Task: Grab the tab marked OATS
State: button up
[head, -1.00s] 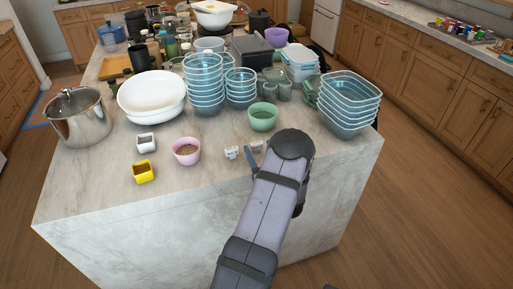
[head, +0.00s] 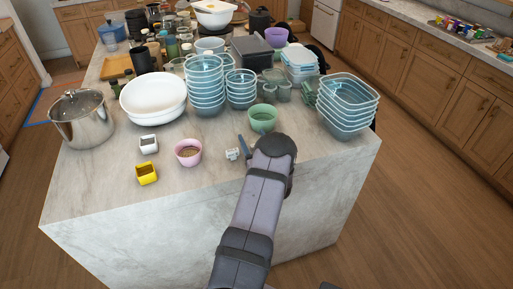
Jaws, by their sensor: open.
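A small white piece (head: 232,154) stands on the marble counter near its front edge. It may be a tab, but it is too small for any lettering to be read, so I cannot tell if it says OATS. My gripper (head: 244,146) is just right of this piece, low over the counter. One dark finger shows at the left of the wrist; the other is hidden behind my arm. The gripper is open, and nothing shows in it. A second white piece, seen earlier to the right, is hidden behind my arm now.
A pink bowl (head: 188,153) with brown contents, a white cup (head: 148,144) and a yellow cup (head: 147,173) stand to the left. A green bowl (head: 263,118) and stacked glass bowls (head: 205,80) crowd behind. More stacked containers (head: 349,103) stand right. The front left counter is clear.

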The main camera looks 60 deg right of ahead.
jog(key=shift+c, duration=0.3)
jog(key=c, duration=1.1)
jog(key=shift+o, duration=0.2)
jog(key=shift+r, duration=0.2)
notch_tip(320, 180, up, 10)
jog(key=b, duration=0.3)
jog(key=shift+f, duration=0.2)
